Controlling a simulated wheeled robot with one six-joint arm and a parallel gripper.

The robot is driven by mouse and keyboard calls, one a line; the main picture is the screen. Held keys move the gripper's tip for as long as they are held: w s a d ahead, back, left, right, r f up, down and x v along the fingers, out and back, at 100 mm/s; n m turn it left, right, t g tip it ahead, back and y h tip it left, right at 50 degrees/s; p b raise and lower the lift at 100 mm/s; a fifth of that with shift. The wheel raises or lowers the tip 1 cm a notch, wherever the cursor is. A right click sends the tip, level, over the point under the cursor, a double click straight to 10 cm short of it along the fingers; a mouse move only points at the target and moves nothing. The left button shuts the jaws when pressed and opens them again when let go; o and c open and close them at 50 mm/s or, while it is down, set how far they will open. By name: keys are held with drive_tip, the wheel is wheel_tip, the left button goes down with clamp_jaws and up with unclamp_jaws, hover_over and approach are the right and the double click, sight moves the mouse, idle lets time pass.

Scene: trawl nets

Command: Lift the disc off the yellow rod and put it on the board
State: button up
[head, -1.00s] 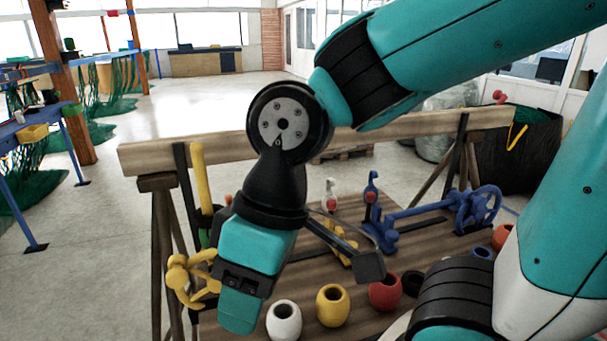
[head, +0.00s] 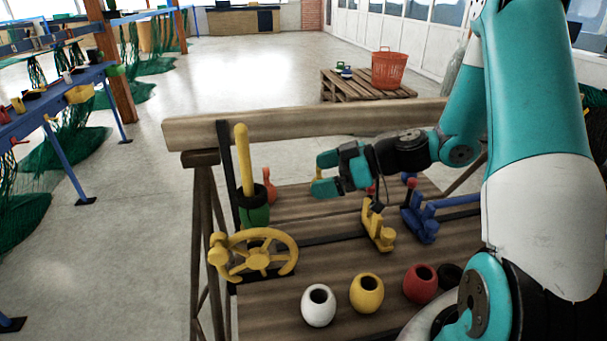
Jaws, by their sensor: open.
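The yellow rod (head: 243,160) stands upright at the left end of the wooden board (head: 300,230). A dark ring-like disc (head: 264,196) sits around the lower part of the rod, above a green piece (head: 255,216). My gripper (head: 319,174) is open, its teal fingers pointing left toward the rod. It is to the right of the rod and disc in the picture, apart from both. A small yellow thing shows behind the fingertips, mostly hidden. I see nothing held.
A yellow handwheel (head: 258,260) stands at the board's front left. White (head: 319,305), yellow (head: 367,293) and red (head: 420,284) pots line the front. Yellow (head: 377,225) and blue (head: 421,218) fittings stand below my arm. A beam (head: 300,122) runs along the back.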

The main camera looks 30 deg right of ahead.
sight(253, 193)
drive_tip(key=p+x, duration=0.4)
drive_tip(key=x, duration=1.3)
drive_tip(key=shift+f, duration=0.15)
drive_tip(key=c, duration=0.9)
drive_tip(key=shift+o, duration=0.8)
drive_tip(key=shift+c, duration=1.1)
drive_tip(key=shift+w+a+r+p, duration=0.1)
drive_tip(key=shift+r+p, duration=2.55)
drive_tip(key=shift+r, duration=2.5)
drive_tip(key=shift+a+r+p, duration=0.1)
drive_tip(key=shift+r+p, duration=2.55)
drive_tip(key=shift+r, duration=2.5)
